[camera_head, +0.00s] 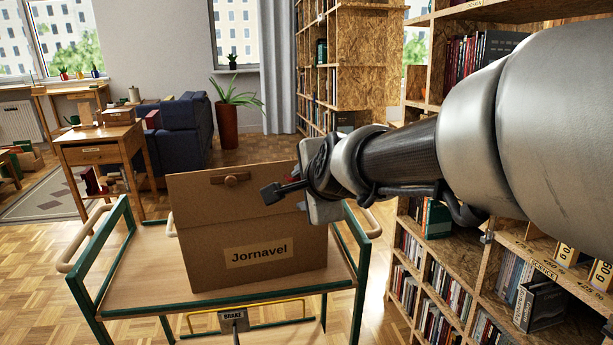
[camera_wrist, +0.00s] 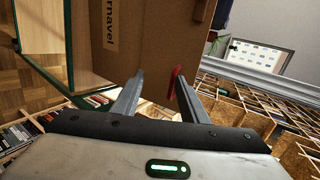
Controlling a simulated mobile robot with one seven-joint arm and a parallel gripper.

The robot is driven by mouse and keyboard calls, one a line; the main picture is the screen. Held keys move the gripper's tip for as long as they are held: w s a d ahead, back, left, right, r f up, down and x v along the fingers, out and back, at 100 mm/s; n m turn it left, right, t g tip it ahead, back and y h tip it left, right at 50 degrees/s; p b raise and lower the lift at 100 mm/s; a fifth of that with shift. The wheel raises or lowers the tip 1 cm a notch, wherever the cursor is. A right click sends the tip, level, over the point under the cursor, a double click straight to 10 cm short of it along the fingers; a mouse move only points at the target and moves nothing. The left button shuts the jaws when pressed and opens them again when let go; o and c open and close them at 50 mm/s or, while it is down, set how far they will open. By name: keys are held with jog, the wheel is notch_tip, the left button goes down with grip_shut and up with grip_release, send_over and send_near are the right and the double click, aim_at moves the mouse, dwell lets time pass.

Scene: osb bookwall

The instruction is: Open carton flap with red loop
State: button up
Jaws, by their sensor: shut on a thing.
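A brown cardboard carton (camera_head: 258,240) labelled "Jornavel" stands on a wooden trolley top (camera_head: 140,270). Its upper panel (camera_head: 200,195) has a small brown toggle and slopes up at the back. My gripper (camera_head: 283,190) is at the carton's upper right side. In the wrist view the carton (camera_wrist: 150,45) lies just beyond the fingers of my gripper (camera_wrist: 160,82), with the red loop (camera_wrist: 176,82) by the right fingertip. My gripper is shut on the red loop, though the exact contact is hard to see.
The trolley's green frame (camera_head: 92,258) and pale handles border the carton. Bookshelves (camera_head: 440,255) stand close on the right, beneath my arm. A wooden side table (camera_head: 95,153) and a blue armchair (camera_head: 185,128) are behind left. Parquet floor is open on the left.

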jog(key=shift+s+f, duration=0.25)
jog(key=shift+f, duration=0.6)
jog(key=w+r+p+v, duration=0.1)
jog(key=p+v, duration=0.3)
jog(key=v, duration=1.4)
jog(key=shift+r, duration=0.25)
